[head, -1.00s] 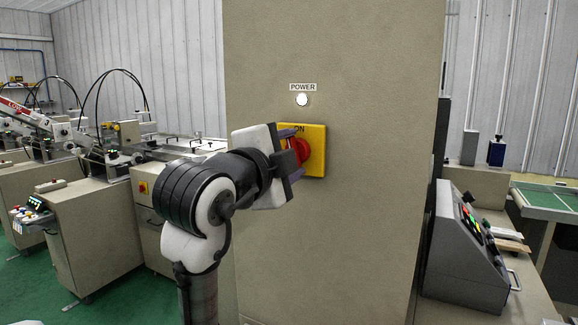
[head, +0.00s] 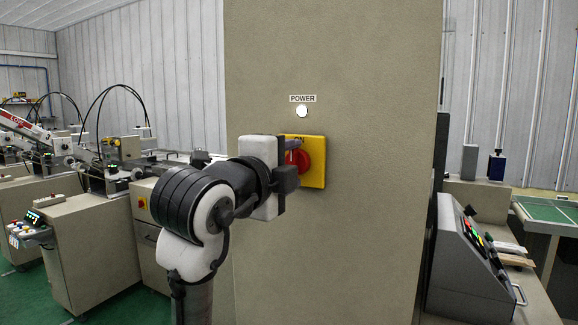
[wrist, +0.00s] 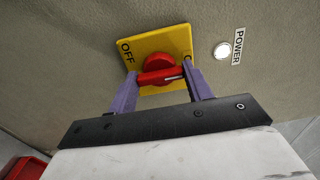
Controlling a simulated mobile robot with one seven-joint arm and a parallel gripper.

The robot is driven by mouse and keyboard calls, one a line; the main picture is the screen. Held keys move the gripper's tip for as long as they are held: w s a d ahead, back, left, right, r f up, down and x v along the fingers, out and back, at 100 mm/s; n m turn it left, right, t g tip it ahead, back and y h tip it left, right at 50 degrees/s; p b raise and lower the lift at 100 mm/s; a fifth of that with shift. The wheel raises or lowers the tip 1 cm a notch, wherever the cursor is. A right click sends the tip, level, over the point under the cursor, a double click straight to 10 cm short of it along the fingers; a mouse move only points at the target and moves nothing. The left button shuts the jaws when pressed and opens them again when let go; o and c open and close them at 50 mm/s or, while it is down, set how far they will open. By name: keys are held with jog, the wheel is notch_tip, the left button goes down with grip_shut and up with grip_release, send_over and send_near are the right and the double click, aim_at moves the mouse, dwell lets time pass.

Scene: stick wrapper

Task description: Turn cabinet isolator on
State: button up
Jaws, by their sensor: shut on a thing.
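The cabinet isolator is a red rotary knob (head: 306,160) on a square yellow plate (head: 316,176), fixed to the beige cabinet face. In the wrist view the red knob (wrist: 158,66) has a bar handle with a white mark at its right end, on the side of the partly hidden ON label. OFF is readable on the yellow plate (wrist: 176,42) at its left corner. My gripper (wrist: 160,74) is shut on the handle, one purple finger at each end. In the head view my gripper (head: 291,158) hides the plate's left part.
A white round POWER lamp (head: 302,112) sits above the isolator; it also shows in the wrist view (wrist: 222,51). A sloped control console (head: 470,255) stands right of the cabinet (head: 360,230). Grey machines (head: 90,230) stand at left.

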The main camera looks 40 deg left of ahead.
jog(key=o, duration=1)
jog(key=b+v, duration=0.3)
jog(key=v, duration=1)
jog(key=shift+s+d, duration=0.2)
jog(key=shift+s, duration=0.15)
